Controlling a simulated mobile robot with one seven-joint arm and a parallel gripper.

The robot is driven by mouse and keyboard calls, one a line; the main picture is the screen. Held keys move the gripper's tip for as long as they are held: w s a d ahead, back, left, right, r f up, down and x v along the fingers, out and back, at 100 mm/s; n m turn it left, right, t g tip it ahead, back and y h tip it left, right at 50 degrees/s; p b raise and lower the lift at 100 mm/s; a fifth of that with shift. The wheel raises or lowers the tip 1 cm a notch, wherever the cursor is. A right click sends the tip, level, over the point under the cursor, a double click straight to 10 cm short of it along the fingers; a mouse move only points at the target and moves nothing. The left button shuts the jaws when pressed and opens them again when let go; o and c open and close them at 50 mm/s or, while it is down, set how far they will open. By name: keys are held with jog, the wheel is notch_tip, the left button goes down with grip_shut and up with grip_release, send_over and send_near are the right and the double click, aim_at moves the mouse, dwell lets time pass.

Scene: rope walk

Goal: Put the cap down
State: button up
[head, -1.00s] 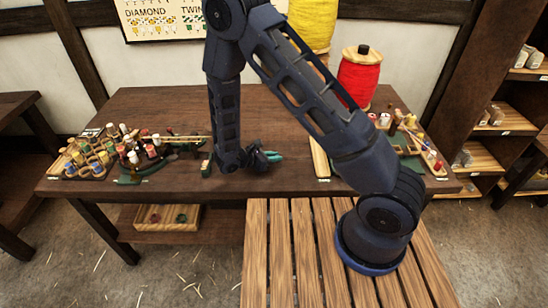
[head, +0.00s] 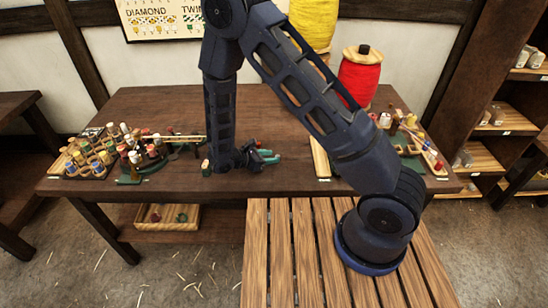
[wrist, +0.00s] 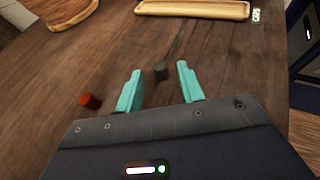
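My gripper (wrist: 160,69) is open, with its two teal fingers spread apart in the wrist view. A small dark grey cap (wrist: 161,71) shows between the fingertips, touching neither, and appears to rest on the brown tabletop (wrist: 215,50). In the head view my gripper (head: 266,156) is low over the middle of the table near its front. The cap cannot be made out there. A wooden tray (wrist: 192,14) lies beyond the fingers, beside a label reading "CAPS" (wrist: 256,15).
Several spools crowd the table's left end. Red (head: 359,78) and yellow (head: 313,22) thread spools stand behind my arm.

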jog(key=v, duration=0.9)
jog(key=shift+a+r, duration=0.1)
jog(key=shift+a, duration=0.05)
jog(key=w+d+r+m+g+y, duration=0.25)
jog(key=d+r+m, duration=0.35)
jog(key=d+r, duration=0.4)
jog(key=w+d+r+m+g+y, duration=0.15)
jog(key=d+r+m+g, duration=0.35)
jog(key=d+r, duration=0.55)
jog(key=s+d+r+m+t+y, duration=0.5)
jog(key=s+d+r+m+y, duration=0.2)
jog(key=s+d+r+m, duration=0.6)
jog(key=shift+d+r+y, duration=0.4)
jog(key=shift+d+r, duration=0.3)
jog(key=shift+d, duration=0.75)
jog(key=shift+o, duration=0.5)
jog(key=shift+w, duration=0.15)
